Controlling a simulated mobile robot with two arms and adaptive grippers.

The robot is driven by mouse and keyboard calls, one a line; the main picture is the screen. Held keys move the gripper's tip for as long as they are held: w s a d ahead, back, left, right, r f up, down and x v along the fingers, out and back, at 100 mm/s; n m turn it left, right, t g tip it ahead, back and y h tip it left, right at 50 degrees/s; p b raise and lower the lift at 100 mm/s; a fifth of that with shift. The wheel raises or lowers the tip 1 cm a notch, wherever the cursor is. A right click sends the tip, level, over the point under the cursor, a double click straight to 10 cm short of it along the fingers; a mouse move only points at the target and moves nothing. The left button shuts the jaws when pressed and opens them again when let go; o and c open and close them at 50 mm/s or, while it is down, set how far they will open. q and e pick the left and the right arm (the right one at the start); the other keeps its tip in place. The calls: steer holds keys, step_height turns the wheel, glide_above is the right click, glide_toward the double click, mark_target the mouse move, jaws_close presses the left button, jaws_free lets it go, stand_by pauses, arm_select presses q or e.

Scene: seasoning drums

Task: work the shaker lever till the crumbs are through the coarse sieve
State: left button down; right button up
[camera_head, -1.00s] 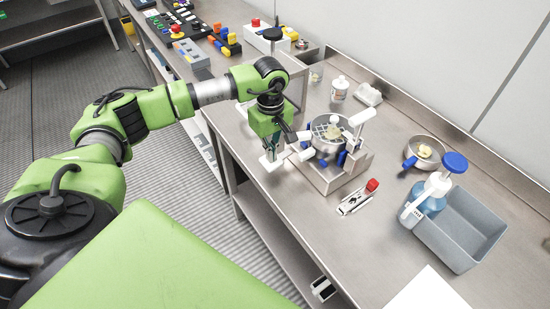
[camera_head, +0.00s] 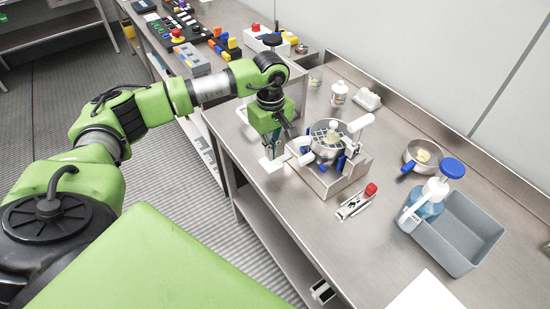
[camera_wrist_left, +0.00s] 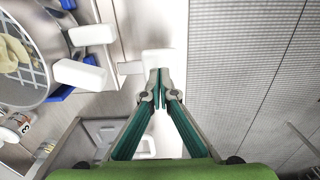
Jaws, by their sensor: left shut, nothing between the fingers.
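The shaker (camera_head: 330,178) is a metal box on the bench with blue and white parts around its round coarse sieve (camera_head: 326,142). Pale yellow lumps (camera_wrist_left: 14,50) lie on the sieve's grid in the left wrist view. A white lever pad (camera_head: 272,165) sticks out at the shaker's left side; it also shows in the left wrist view (camera_wrist_left: 157,59), just beyond my fingertips. My left gripper (camera_head: 271,150) is shut and empty, pointing down at the pad. In the left wrist view its fingertips (camera_wrist_left: 159,84) meet close to the pad; I cannot tell whether they touch. My right gripper is out of view.
A metal pan (camera_head: 410,148) with yellowish contents stands to the right. A blue pump bottle (camera_head: 425,208) stands beside a grey bin (camera_head: 477,252). A red-capped tool (camera_head: 356,202) lies before the shaker. A white bottle (camera_head: 339,94) stands behind. The bench's front edge runs close below my left gripper.

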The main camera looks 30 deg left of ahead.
arm_select(q)
steer(key=shift+f, duration=0.2)
stand_by(0.4)
steer(key=shift+f+b, duration=1.8)
steer(key=shift+f, duration=0.05)
steer(key=shift+r, duration=0.1)
steer(key=shift+r+p, duration=1.05)
steer(key=shift+r, duration=0.85)
steer(key=shift+f, duration=0.1)
